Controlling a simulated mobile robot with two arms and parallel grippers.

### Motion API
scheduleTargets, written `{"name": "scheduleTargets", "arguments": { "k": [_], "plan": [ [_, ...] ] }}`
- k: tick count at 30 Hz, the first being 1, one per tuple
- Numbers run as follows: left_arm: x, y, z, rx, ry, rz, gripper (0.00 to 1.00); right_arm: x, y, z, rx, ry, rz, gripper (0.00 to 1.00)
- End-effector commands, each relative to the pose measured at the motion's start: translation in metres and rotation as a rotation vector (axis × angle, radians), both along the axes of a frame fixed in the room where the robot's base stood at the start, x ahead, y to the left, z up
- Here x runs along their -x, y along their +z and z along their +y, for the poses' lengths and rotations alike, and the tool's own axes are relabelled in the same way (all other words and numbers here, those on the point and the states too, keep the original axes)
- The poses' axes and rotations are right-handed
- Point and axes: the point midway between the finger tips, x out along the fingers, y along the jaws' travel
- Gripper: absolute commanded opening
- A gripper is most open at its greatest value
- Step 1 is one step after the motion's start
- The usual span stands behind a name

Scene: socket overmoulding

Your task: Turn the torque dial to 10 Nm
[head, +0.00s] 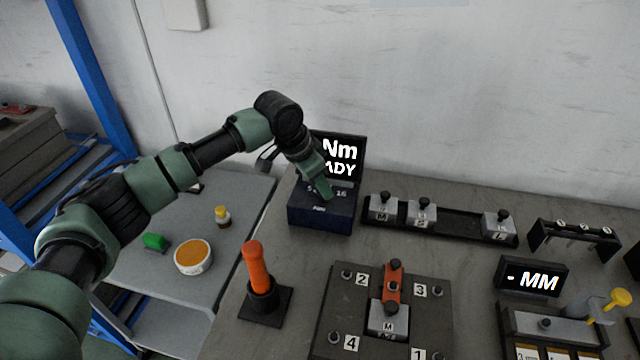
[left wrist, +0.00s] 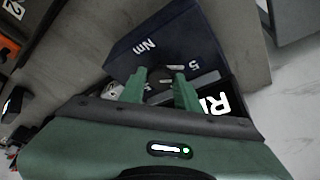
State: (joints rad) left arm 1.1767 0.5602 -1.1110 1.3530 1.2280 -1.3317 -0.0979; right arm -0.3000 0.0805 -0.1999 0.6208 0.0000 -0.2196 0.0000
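The torque unit (head: 318,217) is a dark blue box at the back with a raised black screen (head: 345,152). The screen's visible text reads "Nm" and "ADY"; its left part is hidden by my arm. The marks "5" and "16" show on the box top. My left gripper (head: 326,196) points down at the box top and hides the dial in the head view. In the left wrist view, its green fingers (left wrist: 160,82) stand apart on both sides of the dark dial (left wrist: 160,74). I cannot tell whether they press on it. The dial's setting is not readable. My right gripper is not in view.
An orange-handled tool (head: 257,268) stands in a black holder in front of the unit. A rail with several metal blocks (head: 440,219) lies to the right. A numbered fixture plate (head: 345,290) is in front. A bowl (head: 194,258) and small bottle (head: 222,216) are at left.

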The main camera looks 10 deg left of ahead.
Motion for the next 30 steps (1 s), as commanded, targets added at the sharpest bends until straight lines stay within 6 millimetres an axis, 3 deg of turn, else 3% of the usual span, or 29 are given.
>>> {"name": "scheduleTargets", "arguments": {
  "k": [14, 22, 30],
  "plan": [
    [0.0, 0.003, 0.0, 0.002, -0.075, 0.004, 0.0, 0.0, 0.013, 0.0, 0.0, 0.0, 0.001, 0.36],
    [-0.002, 0.003, 0.001, 0.004, -0.275, 0.004, 0.0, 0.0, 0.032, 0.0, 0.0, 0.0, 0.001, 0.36],
    [-0.005, 0.0, 0.001, 0.006, -0.532, 0.003, 0.0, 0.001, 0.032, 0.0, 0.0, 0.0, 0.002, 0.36]
  ]
}}
